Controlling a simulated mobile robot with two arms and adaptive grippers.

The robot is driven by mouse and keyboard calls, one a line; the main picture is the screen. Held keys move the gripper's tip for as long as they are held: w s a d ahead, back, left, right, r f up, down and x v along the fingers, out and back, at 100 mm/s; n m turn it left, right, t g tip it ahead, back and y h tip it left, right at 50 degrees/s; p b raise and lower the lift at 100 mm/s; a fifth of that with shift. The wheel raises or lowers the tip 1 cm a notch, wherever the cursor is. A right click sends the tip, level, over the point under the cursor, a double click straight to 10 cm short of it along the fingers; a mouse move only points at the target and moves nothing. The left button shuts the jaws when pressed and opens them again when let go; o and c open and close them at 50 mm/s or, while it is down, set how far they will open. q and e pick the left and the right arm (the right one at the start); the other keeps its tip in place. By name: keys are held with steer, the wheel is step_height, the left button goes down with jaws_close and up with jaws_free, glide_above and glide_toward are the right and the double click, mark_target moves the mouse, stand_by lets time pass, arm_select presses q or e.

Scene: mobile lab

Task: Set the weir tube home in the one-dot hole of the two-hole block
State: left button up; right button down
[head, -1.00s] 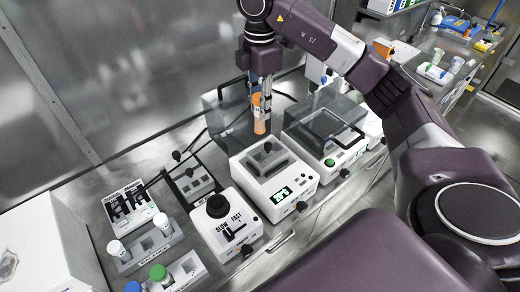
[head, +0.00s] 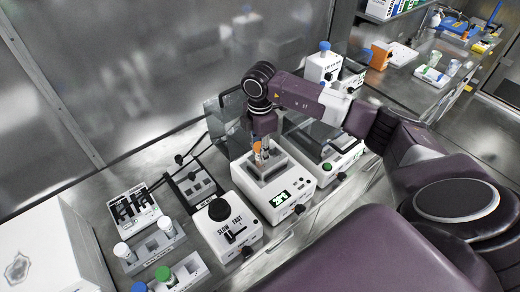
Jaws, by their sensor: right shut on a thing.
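My right gripper (head: 263,157) is shut on an orange tube (head: 258,153), which it holds roughly upright. The gripper and tube are low over the grey block (head: 279,171) in the top of the white heater unit (head: 270,188) with a lit green display. The tube's lower end is hidden or too small to make out, so I cannot tell whether it is inside a hole. The dot marks and holes of the block cannot be read from here. My left gripper is not in view.
A white SLOW/FAST dial unit (head: 228,225) stands left of the heater. A clear-lidded unit (head: 338,155) stands close on its right. Further left are a dark small rack (head: 193,183) and grey racks with capped tubes (head: 154,252). A metal wall rises behind.

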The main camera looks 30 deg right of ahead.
steer(key=shift+f, duration=0.15)
steer(key=c, duration=1.6)
jaws_free()
steer(key=shift+r, duration=0.3)
step_height(320, 180, up, 11)
steer(key=b, duration=0.4)
steer(key=shift+r+b, duration=0.1)
steer(key=shift+b, duration=0.3)
steer(key=shift+r, duration=0.3)
